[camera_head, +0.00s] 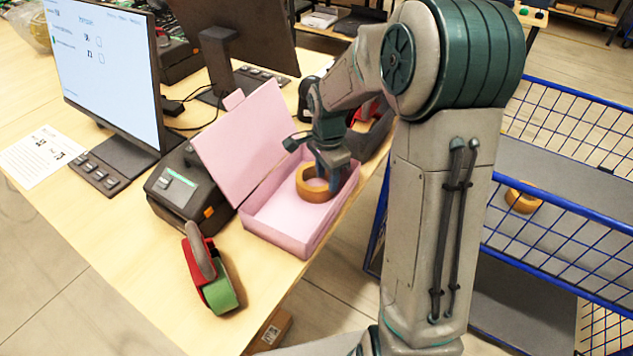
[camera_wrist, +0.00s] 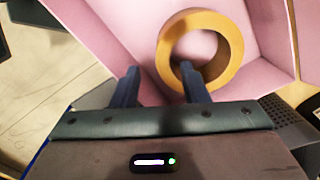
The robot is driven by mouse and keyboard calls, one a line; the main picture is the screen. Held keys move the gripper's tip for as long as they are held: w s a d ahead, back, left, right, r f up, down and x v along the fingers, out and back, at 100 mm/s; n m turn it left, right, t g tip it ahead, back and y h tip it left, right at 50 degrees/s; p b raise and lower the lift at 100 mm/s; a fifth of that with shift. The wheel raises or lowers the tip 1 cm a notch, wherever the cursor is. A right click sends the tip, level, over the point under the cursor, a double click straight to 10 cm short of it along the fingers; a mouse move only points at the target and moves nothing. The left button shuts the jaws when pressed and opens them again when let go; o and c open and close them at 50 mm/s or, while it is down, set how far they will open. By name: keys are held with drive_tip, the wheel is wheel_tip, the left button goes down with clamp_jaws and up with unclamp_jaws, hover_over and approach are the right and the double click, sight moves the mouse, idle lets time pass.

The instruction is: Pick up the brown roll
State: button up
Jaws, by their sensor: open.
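A brown roll (camera_head: 311,190) of tape lies in the open pink box (camera_head: 262,222), toward its far right end. In the wrist view the roll (camera_wrist: 231,62) shows as a ring with a clear hole. My gripper (camera_head: 328,181) is over the box at the roll, fingers pointing down. In the wrist view my gripper (camera_wrist: 158,75) is open. Its right finger overlaps the roll's near rim, with the tip at the hole; its left finger is outside the ring, to the left. I cannot tell whether either finger touches the roll. A second brown roll (camera_head: 523,199) lies in the blue wire cart.
The box's raised lid (camera_head: 240,140) stands on its left side. A black printer (camera_head: 187,187) and a red tape dispenser with green tape (camera_head: 210,272) are beside the box. A monitor (camera_head: 105,70) stands behind. The blue wire cart (camera_head: 560,240) is to the right.

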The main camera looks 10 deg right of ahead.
sight(326, 187)
drive_tip(key=f, duration=0.5)
drive_tip(key=shift+w, duration=0.2)
clamp_jaws()
drive_tip(key=shift+r, duration=0.1)
